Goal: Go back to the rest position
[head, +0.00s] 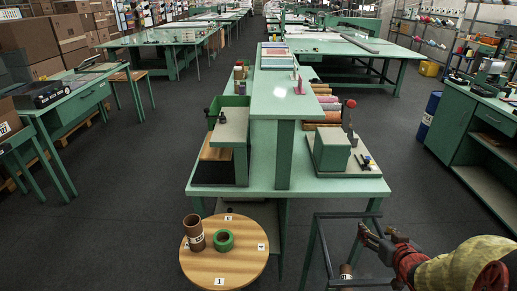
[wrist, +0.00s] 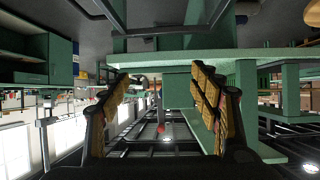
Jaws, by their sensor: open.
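My gripper (head: 368,238) is at the lower right in the head view, in front of the green workbench (head: 285,178) and above a dark metal frame. In the wrist view my gripper (wrist: 165,84) shows two yellow-padded fingers spread wide apart, with nothing between them. The wrist picture looks upside down, with a green tabletop edge (wrist: 170,60) behind the fingers. My gripper touches nothing that I can see.
A round wooden table (head: 223,265) at front holds a brown tube (head: 194,232) and a green tape roll (head: 223,240). A green device (head: 332,148) stands on the bench's right side. A green cabinet (head: 455,130) stands far right. Dark floor (head: 120,215) is clear at left.

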